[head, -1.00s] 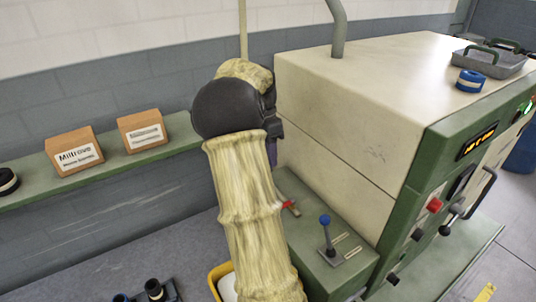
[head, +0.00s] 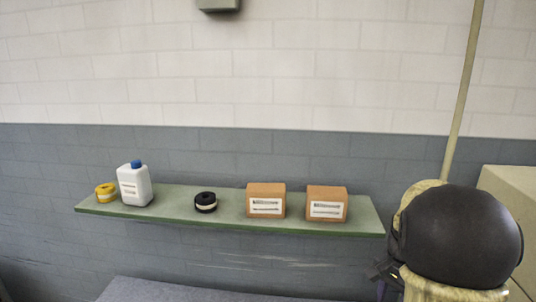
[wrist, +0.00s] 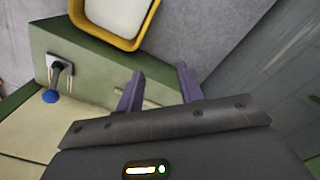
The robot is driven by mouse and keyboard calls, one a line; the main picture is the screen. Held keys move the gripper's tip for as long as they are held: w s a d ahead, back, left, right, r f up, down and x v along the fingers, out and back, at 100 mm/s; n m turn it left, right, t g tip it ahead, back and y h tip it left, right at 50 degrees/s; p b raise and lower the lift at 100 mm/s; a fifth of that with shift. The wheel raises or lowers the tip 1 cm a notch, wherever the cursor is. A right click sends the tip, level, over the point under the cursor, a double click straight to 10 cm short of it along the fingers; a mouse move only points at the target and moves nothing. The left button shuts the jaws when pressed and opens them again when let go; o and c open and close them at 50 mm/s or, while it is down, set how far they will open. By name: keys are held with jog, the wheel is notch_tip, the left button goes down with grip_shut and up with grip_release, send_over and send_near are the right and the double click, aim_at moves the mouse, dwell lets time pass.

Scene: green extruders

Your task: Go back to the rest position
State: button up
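My gripper (wrist: 160,93) shows in the wrist view with its two purple fingers apart and nothing between them. Past the fingers is the green machine base (wrist: 100,68) with a blue-knobbed lever (wrist: 50,96). In the head view, my arm is at the lower right, with its black joint in front; the gripper fingers are mostly hidden behind it. A green shelf (head: 225,221) on the wall lies to the left of my arm.
The shelf holds a yellow tape roll (head: 106,192), a white bottle (head: 134,186), a black roll (head: 205,202) and two brown boxes (head: 266,201). A yellow-rimmed bin (wrist: 133,44) is beside the machine in the wrist view. A pale pole (head: 463,90) rises behind my arm.

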jog(key=s+a+f+n+t, duration=0.1)
jog(key=s+a+n, duration=0.3)
jog(key=a, duration=0.4)
jog(key=s+a+f+n+t, duration=0.1)
jog(key=s+a+f+n, duration=0.2)
jog(key=s+a+n, duration=0.2)
jog(key=a+n, duration=0.2)
jog(key=a, duration=0.1)
jog(key=shift+n+t, duration=0.3)
jog(key=shift+t, duration=0.1)
jog(key=shift+s+a, duration=0.1)
